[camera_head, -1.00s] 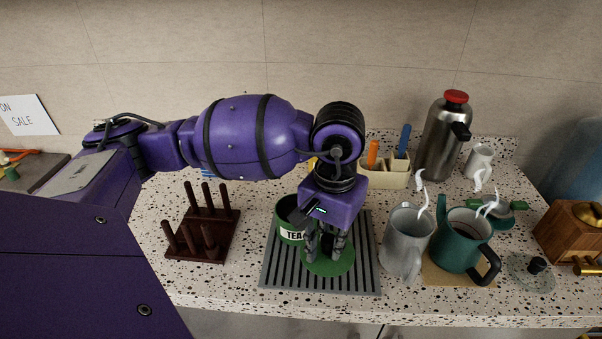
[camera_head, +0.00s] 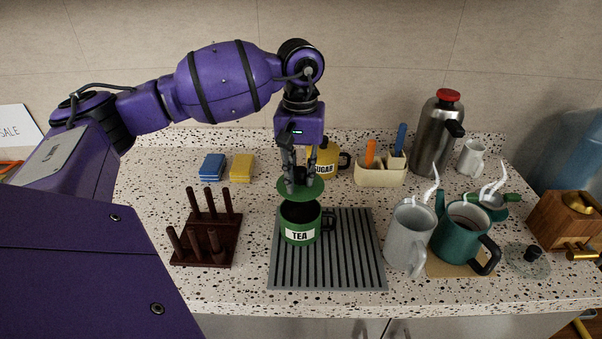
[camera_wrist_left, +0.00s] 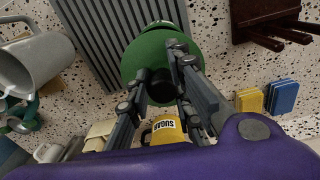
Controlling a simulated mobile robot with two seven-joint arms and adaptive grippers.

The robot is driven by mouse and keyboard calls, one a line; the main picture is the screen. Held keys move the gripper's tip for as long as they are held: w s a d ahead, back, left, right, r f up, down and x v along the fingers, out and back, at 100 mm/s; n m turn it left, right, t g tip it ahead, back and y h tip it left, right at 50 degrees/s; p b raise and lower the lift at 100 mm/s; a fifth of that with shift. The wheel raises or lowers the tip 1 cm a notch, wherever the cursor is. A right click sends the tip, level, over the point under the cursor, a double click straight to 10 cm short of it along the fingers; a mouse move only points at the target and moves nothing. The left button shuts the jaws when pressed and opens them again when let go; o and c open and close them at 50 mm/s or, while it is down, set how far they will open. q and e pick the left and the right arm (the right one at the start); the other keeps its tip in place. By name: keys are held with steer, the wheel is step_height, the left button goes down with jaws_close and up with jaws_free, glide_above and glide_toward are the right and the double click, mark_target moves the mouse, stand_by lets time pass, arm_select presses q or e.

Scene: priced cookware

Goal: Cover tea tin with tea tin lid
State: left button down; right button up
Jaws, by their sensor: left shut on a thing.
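The green tea tin (camera_head: 300,237), labelled TEA, stands upright with its dark opening showing, at the back left part of the grey ribbed mat (camera_head: 345,270). My left gripper (camera_head: 298,184) is shut on the black knob of the green round tea tin lid (camera_head: 313,190). It holds the lid roughly level in the air, above and slightly behind the tin's opening, apart from it. In the left wrist view the lid (camera_wrist_left: 137,62) hides most of the tin, and the black knob (camera_wrist_left: 160,88) sits between the fingers. My right gripper is out of view.
A yellow sugar tin (camera_head: 324,160) stands behind the lid. A dark peg rack (camera_head: 205,243) is on the left, with blue and yellow sponges (camera_head: 241,167) behind. A grey pitcher (camera_head: 407,240) and a teal pot (camera_head: 460,238) stand right of the mat. The mat's front is clear.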

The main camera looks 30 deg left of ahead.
mark_target(300, 184)
arm_select(q)
steer(key=shift+f, duration=0.1)
steer(key=shift+f+b, duration=0.9)
steer(key=shift+f, duration=1.45)
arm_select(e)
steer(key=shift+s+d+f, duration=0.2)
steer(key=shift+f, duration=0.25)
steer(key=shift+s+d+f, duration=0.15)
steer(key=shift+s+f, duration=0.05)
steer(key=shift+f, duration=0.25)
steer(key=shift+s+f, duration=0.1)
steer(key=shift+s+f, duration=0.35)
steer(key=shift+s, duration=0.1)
